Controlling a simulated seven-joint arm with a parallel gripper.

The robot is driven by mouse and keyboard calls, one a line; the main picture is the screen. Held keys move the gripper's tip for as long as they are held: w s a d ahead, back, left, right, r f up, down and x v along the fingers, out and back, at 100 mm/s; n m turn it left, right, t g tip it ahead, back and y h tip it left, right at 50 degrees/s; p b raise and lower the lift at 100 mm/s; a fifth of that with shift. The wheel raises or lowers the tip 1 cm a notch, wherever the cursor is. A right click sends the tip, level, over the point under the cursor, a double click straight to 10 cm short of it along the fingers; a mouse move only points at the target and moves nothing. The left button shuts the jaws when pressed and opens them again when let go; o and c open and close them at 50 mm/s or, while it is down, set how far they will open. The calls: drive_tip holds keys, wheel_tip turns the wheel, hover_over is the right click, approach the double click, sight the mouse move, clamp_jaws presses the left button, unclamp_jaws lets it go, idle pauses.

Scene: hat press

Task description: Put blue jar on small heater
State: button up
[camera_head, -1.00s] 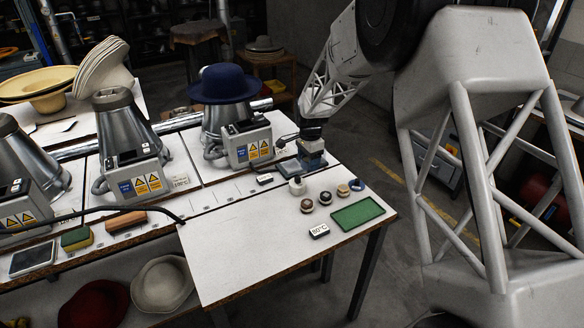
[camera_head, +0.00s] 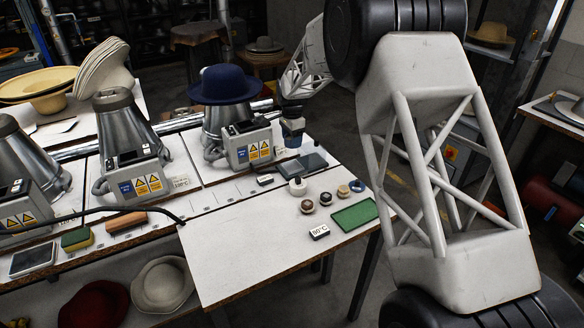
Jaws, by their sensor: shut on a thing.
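My gripper (camera_head: 292,121) is at the back right of the white worktable, pointing down. It is shut on the blue jar (camera_head: 292,140), which is small in the picture and partly covered by the gripper. A flat dark grey plate (camera_head: 305,163), which looks like the small heater, lies on the table just in front of the jar. The jar appears behind and slightly left of the plate's middle. Whether it touches the table or hangs above it I cannot tell.
A white bottle (camera_head: 297,186), round dark-topped pots (camera_head: 307,206), a blue ring (camera_head: 357,186), a green tray (camera_head: 354,215) and an 80°C block (camera_head: 319,232) lie in front. A hat press with a blue hat (camera_head: 223,85) stands close left.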

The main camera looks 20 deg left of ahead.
hover_over(292, 167)
drive_tip(key=shift+f, duration=3.15)
drive_tip(key=shift+f, duration=1.85)
drive_tip(key=shift+f, duration=0.1)
drive_tip(key=o, duration=1.1)
drive_tip(key=shift+s, duration=0.1)
wheel_tip(292, 167, up, 12)
drive_tip(key=shift+r, duration=0.1)
